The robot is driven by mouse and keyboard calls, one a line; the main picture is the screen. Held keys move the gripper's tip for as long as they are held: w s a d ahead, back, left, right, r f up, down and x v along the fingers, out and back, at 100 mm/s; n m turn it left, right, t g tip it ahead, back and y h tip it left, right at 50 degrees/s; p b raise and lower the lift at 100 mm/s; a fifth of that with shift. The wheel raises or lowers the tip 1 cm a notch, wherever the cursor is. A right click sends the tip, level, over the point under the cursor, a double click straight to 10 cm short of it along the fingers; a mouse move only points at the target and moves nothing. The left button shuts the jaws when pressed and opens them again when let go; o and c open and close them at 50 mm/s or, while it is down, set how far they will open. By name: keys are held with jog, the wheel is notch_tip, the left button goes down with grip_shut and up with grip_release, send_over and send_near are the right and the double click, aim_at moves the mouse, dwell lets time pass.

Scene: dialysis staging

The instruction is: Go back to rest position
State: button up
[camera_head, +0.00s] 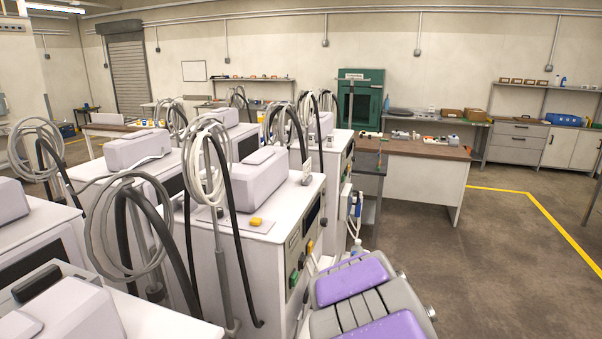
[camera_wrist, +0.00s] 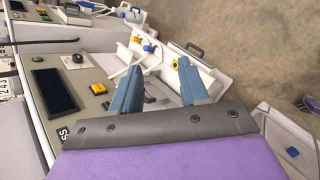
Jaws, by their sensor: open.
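My gripper (camera_wrist: 158,68) shows in the wrist view as two blue-grey fingers, spread apart with nothing between them. Beyond the fingers are the white side of a dialysis machine (camera_wrist: 128,55) and its fittings; I cannot tell how far away they are. In the head view my own purple and grey body parts are at the bottom centre, and the gripper's fingers do not show there.
White dialysis machines (camera_head: 262,215) with coiled hoses fill the left and centre, close beside me. A brown-topped desk (camera_head: 425,150) and a green cabinet (camera_head: 360,100) stand behind. The floor (camera_head: 500,260) at right, with a yellow line, is clear.

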jog(key=s+d+r+m+g, duration=0.25)
jog(key=s+m, duration=0.35)
jog(key=s, duration=0.4)
jog(key=s+d+r+m+g, duration=0.1)
jog(key=s+d+m+g, duration=0.15)
jog(key=s+m, duration=0.6)
jog(key=s+a+m+g+y, duration=0.1)
jog(key=s+a+m, duration=0.1)
jog(key=s, duration=0.7)
jog(key=s+a+m+g+y, duration=0.1)
jog(key=s+a+m+g, duration=0.1)
jog(key=s, duration=0.7)
jog(key=s+a+m+g+y, duration=0.1)
jog(key=s+a, duration=0.3)
jog(key=s, duration=0.5)
jog(key=shift+a+f+m+g+y, duration=0.25)
jog(key=shift+m+g+y, duration=0.15)
jog(key=shift+m+g, duration=0.1)
